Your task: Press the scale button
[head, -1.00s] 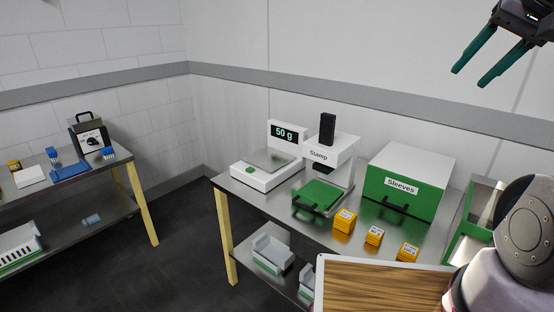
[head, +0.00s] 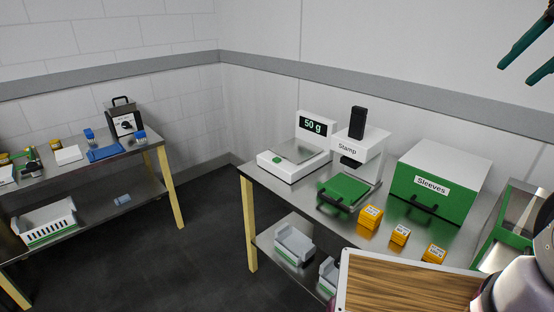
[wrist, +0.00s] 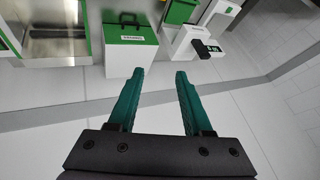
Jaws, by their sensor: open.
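The white scale (head: 291,168) stands at the left end of the right-hand steel table. Its display (head: 313,126) reads "50 g". The scale button (head: 277,160) is a small green spot on its front left edge. My gripper (head: 520,72) is high at the upper right of the head view, far from the scale, with its teal fingers apart and nothing between them. In the wrist view my gripper (wrist: 157,72) is open and empty. The scale's display (wrist: 211,48) shows there at upper right, partly behind the stamp; the button cannot be made out.
Beside the scale stand the stamp press (head: 361,150) with a green plate, and the Sleeves box (head: 440,184). Small orange boxes (head: 370,217) line the front edge. A wooden board (head: 400,285) is in front. Another table (head: 151,141) is at left; dark floor lies between.

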